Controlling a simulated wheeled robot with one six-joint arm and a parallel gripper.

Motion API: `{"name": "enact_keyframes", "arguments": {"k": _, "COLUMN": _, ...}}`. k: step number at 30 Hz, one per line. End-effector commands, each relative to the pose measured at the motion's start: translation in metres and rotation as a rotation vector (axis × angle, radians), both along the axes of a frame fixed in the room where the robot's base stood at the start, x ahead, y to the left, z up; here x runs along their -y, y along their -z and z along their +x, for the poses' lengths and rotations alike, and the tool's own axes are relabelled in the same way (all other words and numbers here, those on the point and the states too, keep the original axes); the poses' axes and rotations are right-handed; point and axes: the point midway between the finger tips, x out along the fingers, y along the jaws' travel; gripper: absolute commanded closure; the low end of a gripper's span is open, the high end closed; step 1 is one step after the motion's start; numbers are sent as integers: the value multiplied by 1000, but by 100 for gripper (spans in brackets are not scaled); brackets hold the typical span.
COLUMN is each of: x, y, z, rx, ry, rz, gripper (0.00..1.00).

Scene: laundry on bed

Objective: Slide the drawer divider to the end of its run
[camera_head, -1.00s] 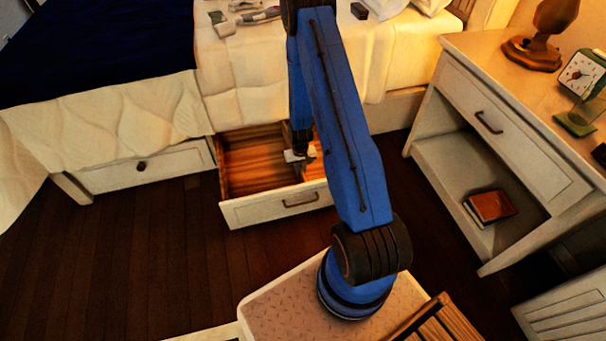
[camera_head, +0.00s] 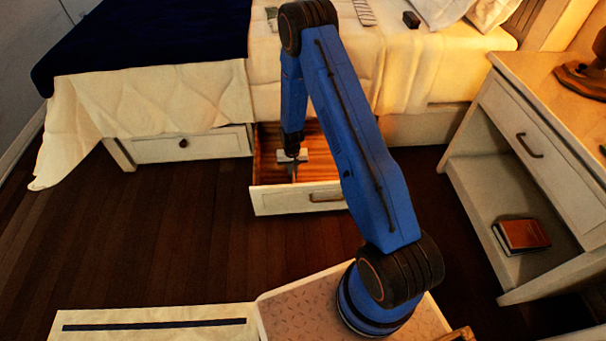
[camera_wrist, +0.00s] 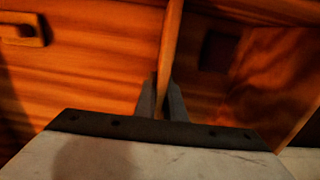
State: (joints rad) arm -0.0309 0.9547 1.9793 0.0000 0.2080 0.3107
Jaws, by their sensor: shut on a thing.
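The open drawer (camera_head: 275,200) sticks out from under the bed, with a white front, a dark handle and an orange wood inside. My gripper (camera_head: 294,172) reaches down into the left part of the drawer, behind its front panel. In the wrist view my gripper (camera_wrist: 161,98) is shut on the thin wooden drawer divider (camera_wrist: 173,35), seen edge-on. The divider's lower part is hidden by the fingers and gripper body. My arm hides the drawer's right part in the head view.
A wooden block (camera_wrist: 25,30) sits left of the divider, and a dark square patch (camera_wrist: 218,50) shows to its right. The bed (camera_head: 180,95) stands above the drawer. A nightstand (camera_head: 545,110) with a book (camera_head: 521,235) is at right. The floor at left is clear.

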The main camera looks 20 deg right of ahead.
Motion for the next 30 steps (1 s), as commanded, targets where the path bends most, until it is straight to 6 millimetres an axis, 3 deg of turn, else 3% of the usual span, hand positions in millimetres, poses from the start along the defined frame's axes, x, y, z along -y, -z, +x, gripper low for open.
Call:
{"name": "enact_keyframes", "arguments": {"k": 15, "x": -9, "y": 0, "z": 3, "rx": 1, "ry": 0, "rz": 0, "gripper": 100}}
{"name": "enact_keyframes", "arguments": {"k": 16, "x": -9, "y": 0, "z": 3, "rx": 1, "ry": 0, "rz": 0, "gripper": 84}}
{"name": "enact_keyframes", "arguments": {"k": 18, "x": -9, "y": 0, "z": 3, "rx": 1, "ry": 0, "rz": 0, "gripper": 72}}
{"name": "enact_keyframes", "arguments": {"k": 30, "x": -9, "y": -6, "z": 3, "rx": 1, "ry": 0, "rz": 0, "gripper": 72}}
